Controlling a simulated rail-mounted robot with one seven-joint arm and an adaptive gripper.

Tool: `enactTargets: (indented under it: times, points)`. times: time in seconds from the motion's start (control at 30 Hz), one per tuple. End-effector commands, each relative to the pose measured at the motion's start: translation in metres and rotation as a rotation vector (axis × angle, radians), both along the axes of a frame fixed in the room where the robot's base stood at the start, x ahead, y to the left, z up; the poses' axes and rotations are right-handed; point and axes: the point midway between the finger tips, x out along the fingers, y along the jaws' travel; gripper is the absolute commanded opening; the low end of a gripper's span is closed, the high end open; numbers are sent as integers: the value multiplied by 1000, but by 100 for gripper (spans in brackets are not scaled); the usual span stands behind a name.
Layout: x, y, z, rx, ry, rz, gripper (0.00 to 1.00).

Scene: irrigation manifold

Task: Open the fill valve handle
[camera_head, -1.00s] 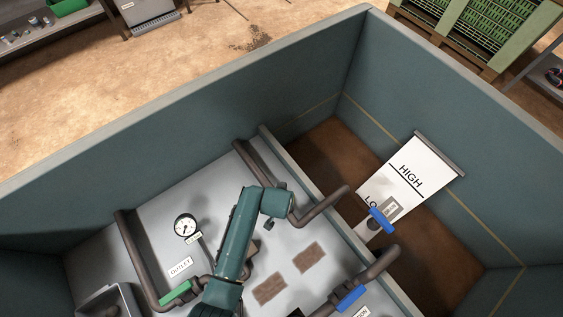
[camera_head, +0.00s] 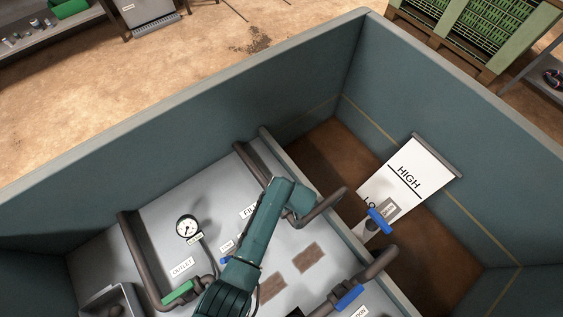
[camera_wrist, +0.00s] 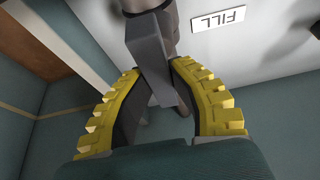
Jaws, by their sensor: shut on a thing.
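The fill valve handle (camera_wrist: 150,48) is a flat grey lever in the wrist view, running up to a brown pipe. My gripper (camera_wrist: 157,82) has yellow ribbed fingers on both sides of the lever and is shut on it. The FILL label (camera_wrist: 218,19) appears upside down to the right of the handle. In the head view part of the FILL label (camera_head: 249,211) shows just left of my arm. My arm hides the gripper and the handle there.
A green-handled outlet valve (camera_head: 178,292), a pressure gauge (camera_head: 187,227) and blue-handled valves (camera_head: 380,221) (camera_head: 349,298) are on pipes nearby. A HIGH/LOW board (camera_head: 410,177) stands at right. Teal walls (camera_head: 190,130) enclose the area.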

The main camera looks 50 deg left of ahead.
Motion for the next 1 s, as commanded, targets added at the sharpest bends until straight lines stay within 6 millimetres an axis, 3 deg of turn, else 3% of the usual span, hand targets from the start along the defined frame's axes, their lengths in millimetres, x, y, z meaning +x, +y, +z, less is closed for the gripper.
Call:
enactTargets:
  times: [0.57,0.6,0.73,1.0]
  points:
    - [-3,-2,-4,-5,6,36,0]
    - [-3,-2,-4,-5,6,36,26]
    - [-2,-1,-3,-4,4,35,50]
    - [-1,-1,-1,-2,1,35,50]
